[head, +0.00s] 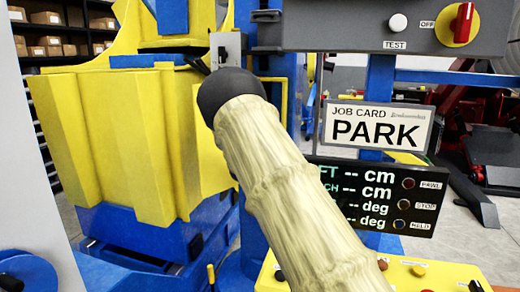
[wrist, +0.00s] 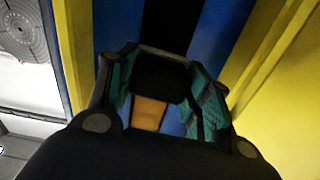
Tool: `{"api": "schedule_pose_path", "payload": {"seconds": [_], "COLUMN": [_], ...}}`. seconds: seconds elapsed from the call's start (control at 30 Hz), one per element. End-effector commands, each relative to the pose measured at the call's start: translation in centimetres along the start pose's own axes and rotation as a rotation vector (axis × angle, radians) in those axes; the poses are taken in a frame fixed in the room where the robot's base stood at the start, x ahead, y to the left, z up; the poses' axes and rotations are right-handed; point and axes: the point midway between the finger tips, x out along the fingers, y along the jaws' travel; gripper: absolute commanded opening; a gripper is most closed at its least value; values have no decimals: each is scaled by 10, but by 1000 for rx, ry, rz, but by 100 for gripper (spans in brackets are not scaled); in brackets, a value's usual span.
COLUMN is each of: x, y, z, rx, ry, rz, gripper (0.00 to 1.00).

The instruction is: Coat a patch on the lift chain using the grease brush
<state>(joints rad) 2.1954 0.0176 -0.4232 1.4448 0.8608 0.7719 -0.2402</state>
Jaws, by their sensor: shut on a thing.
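In the wrist view my gripper (wrist: 158,82) is shut on the grease brush (wrist: 149,114). A tan part and a dark block of the brush show between the green-lined fingers. Beyond the fingertips is a dark vertical strip (wrist: 172,25) between blue uprights. It may be the lift chain's channel, but no links can be made out. I cannot tell whether the brush touches it. In the head view my pale, sleeved arm crosses the middle and hides my gripper and the brush. No grease patch can be made out.
The yellow positioner body (head: 120,140) stands at left. A grey control box (head: 400,28) with a red knob is at upper right. Below it are a job card reading PARK (head: 372,128) and a display (head: 365,195) showing dashes. Yellow panels (wrist: 270,60) flank the strip in the wrist view.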

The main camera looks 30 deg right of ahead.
Motion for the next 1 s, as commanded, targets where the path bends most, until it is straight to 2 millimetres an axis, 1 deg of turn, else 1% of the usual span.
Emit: {"api": "schedule_pose_path", "payload": {"seconds": [0.03, 0.2, 0.57, 1.0], "x": [0, 1, -1, -34], "y": [1, 2, 1, 1], "z": [7, 15, 14, 14], "rx": [-1, -1, 0, 0], "ry": [-2, -2, -1, -1], "rz": [1, 0, 0, 0], "gripper": [30, 30, 30, 30]}}
